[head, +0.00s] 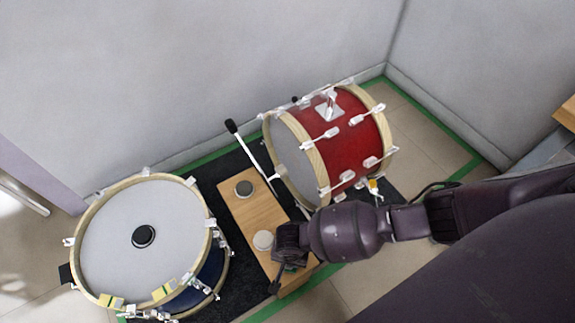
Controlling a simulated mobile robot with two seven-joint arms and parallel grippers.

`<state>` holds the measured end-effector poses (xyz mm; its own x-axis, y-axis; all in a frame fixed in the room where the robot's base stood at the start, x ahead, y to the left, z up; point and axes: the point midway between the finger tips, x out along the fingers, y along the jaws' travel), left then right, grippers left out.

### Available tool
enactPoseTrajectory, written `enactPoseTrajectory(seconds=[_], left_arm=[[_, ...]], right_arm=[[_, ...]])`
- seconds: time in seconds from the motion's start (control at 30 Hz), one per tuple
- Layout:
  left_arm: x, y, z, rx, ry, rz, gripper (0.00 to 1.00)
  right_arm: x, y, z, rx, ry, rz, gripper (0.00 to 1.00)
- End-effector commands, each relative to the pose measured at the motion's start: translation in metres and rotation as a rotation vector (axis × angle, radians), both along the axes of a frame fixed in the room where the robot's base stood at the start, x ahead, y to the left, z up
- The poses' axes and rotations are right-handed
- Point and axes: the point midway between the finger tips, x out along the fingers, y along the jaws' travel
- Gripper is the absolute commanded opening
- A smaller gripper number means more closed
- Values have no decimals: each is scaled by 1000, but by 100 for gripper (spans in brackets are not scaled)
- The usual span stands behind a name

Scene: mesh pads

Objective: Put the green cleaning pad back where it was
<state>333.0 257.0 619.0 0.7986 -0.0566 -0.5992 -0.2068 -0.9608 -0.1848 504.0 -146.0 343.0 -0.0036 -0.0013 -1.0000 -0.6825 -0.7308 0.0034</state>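I cannot make out a green cleaning pad. A wooden board (262,212) lies between two drums, with a dark round disc (244,188) near its far end and a white round disc (264,240) nearer its middle. My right arm comes in from the right, over the near end of the board. My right gripper (280,280) points down beside the white disc; its fingers are dark and small, so I cannot tell whether they are open or hold something. The arm hides part of the board. My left gripper is out of view.
A blue drum (200,278) stands left, with a black disc (143,236) on its white head and pale yellow pieces (163,289) at its rim. A red drum (350,135) lies on its side behind my arm. A black mat (216,172) lies underneath; walls close off the back.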

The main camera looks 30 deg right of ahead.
Motion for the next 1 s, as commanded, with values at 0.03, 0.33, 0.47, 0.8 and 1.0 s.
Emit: enactPoseTrajectory(seconds=[0.03,0.33,0.47,0.8,1.0], left_arm=[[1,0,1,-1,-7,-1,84],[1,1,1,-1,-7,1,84],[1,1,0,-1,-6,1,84],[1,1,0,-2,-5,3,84],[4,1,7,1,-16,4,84]], right_arm=[[0,0,-2,0,0,0,4],[2,1,-1,2,-3,-1,4],[2,1,-2,2,-3,0,36],[2,1,-2,2,-4,0,52],[4,0,12,2,-8,-1,52]])
